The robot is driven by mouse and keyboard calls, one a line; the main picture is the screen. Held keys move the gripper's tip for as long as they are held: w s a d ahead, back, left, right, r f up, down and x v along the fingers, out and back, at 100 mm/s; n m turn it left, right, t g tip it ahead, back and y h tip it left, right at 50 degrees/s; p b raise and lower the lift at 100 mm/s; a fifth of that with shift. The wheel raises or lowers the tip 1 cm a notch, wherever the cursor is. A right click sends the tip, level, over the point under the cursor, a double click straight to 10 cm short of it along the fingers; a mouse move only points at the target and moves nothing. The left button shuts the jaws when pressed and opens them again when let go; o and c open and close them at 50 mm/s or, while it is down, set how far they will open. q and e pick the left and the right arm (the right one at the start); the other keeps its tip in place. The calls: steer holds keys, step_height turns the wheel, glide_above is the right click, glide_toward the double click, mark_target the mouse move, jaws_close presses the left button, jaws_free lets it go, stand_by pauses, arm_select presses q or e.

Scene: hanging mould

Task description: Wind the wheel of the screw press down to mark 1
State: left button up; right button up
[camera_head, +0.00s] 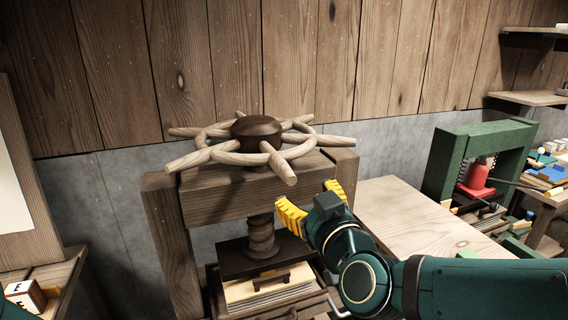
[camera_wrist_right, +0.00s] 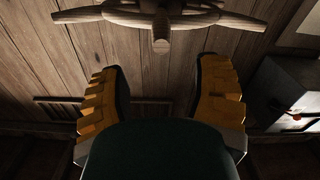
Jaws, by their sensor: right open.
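The screw press has a pale wooden wheel (camera_head: 232,158) with several spoke handles and a dark hub (camera_head: 257,132), lying flat on top of the wooden crossbeam (camera_head: 230,198). The wooden screw (camera_head: 262,238) runs down to a dark platen (camera_head: 262,256) above a pale stack (camera_head: 268,288). My right gripper (camera_head: 312,203), with yellow fingers, is open and empty, in front of the frame's right side and below the wheel. In the right wrist view the fingers (camera_wrist_right: 165,95) stand apart, with a wheel handle (camera_wrist_right: 160,35) beyond them. I cannot make out mark 1. The left gripper is not seen.
A bare wooden tabletop (camera_head: 425,225) lies right of the press. A green frame (camera_head: 440,165) with a red object (camera_head: 478,174) stands farther right. A plank wall is behind. Small letter blocks (camera_head: 24,294) lie at the lower left.

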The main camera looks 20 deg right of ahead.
mark_target(283, 170)
steer(key=w, duration=0.8)
steer(key=w+p, duration=0.1)
steer(key=w, duration=0.3)
steer(key=shift+a, duration=0.3)
jaws_close()
